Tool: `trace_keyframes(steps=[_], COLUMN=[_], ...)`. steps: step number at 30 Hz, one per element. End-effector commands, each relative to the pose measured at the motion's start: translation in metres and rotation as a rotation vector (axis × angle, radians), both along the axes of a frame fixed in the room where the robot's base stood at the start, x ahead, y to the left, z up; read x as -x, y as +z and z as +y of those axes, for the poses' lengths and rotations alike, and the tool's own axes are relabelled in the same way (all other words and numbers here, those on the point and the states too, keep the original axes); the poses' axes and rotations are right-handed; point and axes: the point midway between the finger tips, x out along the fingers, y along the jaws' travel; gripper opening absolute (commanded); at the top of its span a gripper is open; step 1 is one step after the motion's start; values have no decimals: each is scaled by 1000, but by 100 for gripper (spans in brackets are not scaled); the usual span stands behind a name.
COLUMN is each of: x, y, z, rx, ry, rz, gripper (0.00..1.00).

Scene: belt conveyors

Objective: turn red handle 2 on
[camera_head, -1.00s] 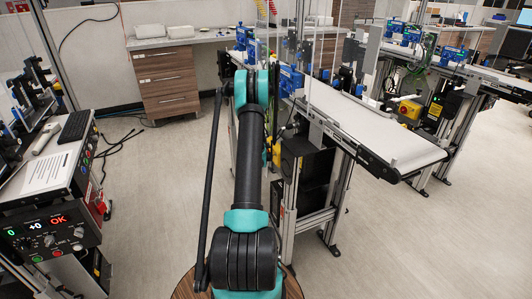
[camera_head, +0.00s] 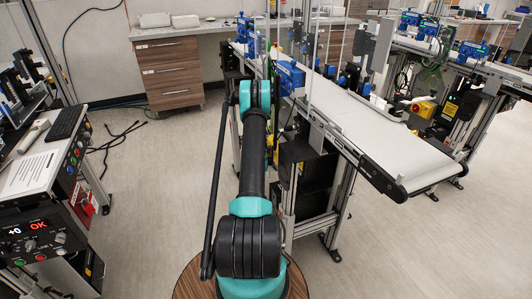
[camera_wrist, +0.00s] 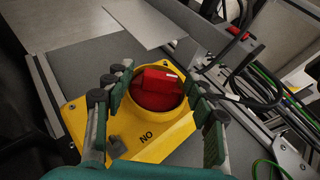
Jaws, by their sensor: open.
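In the wrist view, a red handle (camera_wrist: 157,98) sits in a round yellow collar on a yellow switch box (camera_wrist: 150,142). The box carries dark lettering that reads "NO" in this view. My gripper (camera_wrist: 160,82) is open, with teal-and-grey fingers on the left and right of the handle. Gaps show between the fingers and the red part, and I cannot tell any contact. A small grey tab stands on the box near its lower left. In the head view my arm hides the gripper and this box.
A white belt conveyor (camera_head: 370,125) runs beside my arm on the right. Another yellow switch box (camera_head: 423,108) is on the farther conveyor. Dark cables (camera_wrist: 262,92) and a metal frame lie right of the fingers.

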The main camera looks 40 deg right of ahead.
Motion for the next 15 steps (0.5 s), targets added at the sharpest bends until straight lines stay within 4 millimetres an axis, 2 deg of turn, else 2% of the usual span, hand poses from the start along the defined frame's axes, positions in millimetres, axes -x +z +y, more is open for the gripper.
trace_keyframes(steps=[4, 15], x=[0, 0], y=[0, 0], z=[0, 0], rx=[0, 0], ry=[0, 0], rz=[0, 0], gripper=[54, 8])
